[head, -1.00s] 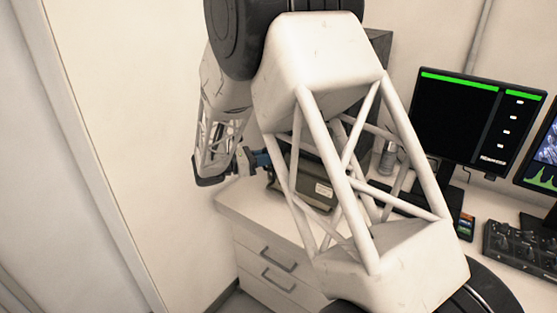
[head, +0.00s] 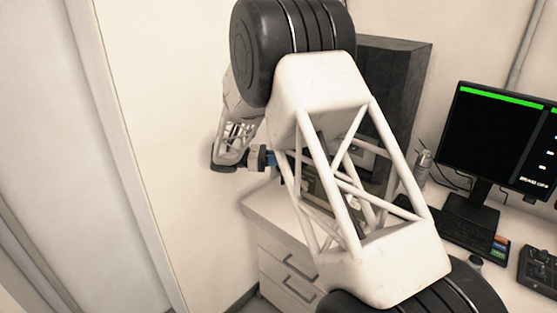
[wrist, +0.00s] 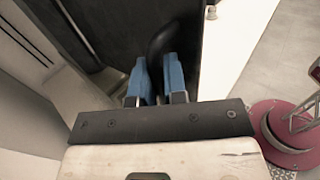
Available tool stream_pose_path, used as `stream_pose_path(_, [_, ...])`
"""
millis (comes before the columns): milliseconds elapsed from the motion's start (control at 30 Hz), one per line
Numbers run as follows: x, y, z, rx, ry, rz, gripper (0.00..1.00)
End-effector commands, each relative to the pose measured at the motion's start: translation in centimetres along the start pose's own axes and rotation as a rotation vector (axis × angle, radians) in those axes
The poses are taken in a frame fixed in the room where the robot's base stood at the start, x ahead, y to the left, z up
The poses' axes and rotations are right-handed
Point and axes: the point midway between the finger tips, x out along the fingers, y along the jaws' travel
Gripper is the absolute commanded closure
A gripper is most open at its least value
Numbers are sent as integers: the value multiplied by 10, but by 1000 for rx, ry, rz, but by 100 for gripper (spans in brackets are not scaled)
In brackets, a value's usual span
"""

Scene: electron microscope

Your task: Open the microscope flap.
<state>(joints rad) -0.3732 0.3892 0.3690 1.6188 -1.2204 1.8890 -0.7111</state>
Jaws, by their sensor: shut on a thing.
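The microscope (head: 397,75) is a tall dark grey box on the white counter in the head view, largely hidden behind my arm. A dark panel (wrist: 125,25), which looks like the flap, fills the upper middle of the wrist view. A black curved handle (wrist: 163,38) stands out from it. My gripper (wrist: 157,75) has its two blue fingers on either side of the handle and is shut on it. In the head view my gripper (head: 268,160) is small, at the microscope's left side, with its fingertips partly hidden by my arm.
A monitor (head: 500,135) and a black keyboard (head: 450,228) stand on the counter at right. A grey cylinder (head: 423,166) stands near the microscope. White drawers (head: 290,270) are below. The wall is close on the left of my gripper.

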Motion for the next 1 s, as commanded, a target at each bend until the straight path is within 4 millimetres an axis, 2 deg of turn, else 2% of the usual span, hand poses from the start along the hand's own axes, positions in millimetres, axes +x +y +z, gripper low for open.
stream_pose_path(167, [0,-1,-2,-3,-1,1,100])
stream_pose_path(200, [0,-1,-2,-3,-1,1,84])
stream_pose_path(333, [0,0,-1,-2,0,1,64])
stream_pose_path(367, [0,0,-1,-2,0,1,63])
stream_pose_path(767, [0,0,3,0,0,1,63])
stream_pose_path(1000, [0,0,22,1,0,1,63])
